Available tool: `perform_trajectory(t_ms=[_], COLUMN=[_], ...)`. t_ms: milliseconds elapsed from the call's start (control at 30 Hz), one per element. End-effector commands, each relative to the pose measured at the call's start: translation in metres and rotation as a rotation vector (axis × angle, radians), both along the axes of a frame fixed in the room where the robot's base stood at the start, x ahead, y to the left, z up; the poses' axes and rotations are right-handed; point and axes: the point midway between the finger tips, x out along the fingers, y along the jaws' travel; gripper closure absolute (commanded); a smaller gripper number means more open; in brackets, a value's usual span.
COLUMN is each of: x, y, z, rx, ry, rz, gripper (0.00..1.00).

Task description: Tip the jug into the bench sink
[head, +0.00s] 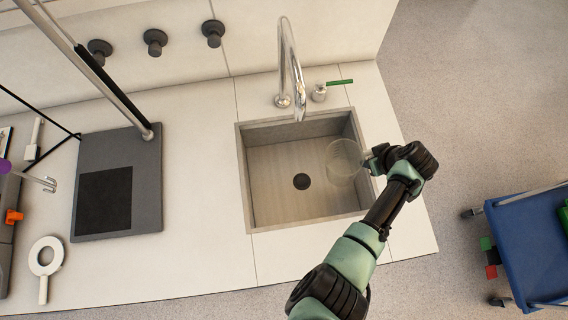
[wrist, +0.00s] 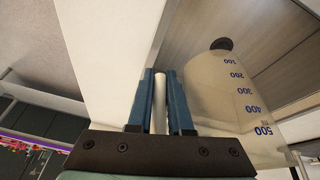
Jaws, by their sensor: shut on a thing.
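The clear, see-through jug (head: 344,158) is over the right side of the bench sink (head: 268,165). In the wrist view, the jug (wrist: 215,95) shows blue marks from 100 to 500, with 500 nearest the camera. My gripper (head: 370,164) is at the sink's right edge. In the wrist view, my gripper's blue fingers (wrist: 160,85) are shut on the pale jug handle (wrist: 159,100). The jug looks roughly upright; I cannot tell a slight tilt or whether it holds liquid. The dark drain (head: 301,181) lies left of the jug.
A tall curved tap (head: 290,62) stands behind the sink, its spout over the back edge. A green-levered fitting (head: 320,92) is beside it. A grey stand base (head: 145,190) and white ring (head: 46,256) are at left. A blue cart (head: 528,245) stands at right.

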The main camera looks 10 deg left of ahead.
Motion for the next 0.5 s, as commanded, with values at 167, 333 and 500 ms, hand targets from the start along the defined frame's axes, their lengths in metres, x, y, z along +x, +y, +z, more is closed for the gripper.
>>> perform_trajectory(t_ms=[167, 333, 500], x=[0.0010, 0.0013, 0.0007], y=[-0.0026, -0.0030, -0.0029], z=[-0.0090, -0.0086, -0.0080], rx=[0.077, 0.113, 0.124], ry=[0.028, 0.040, 0.045], rz=[-0.002, -0.001, -0.001], gripper=[1.00, 1.00, 1.00])
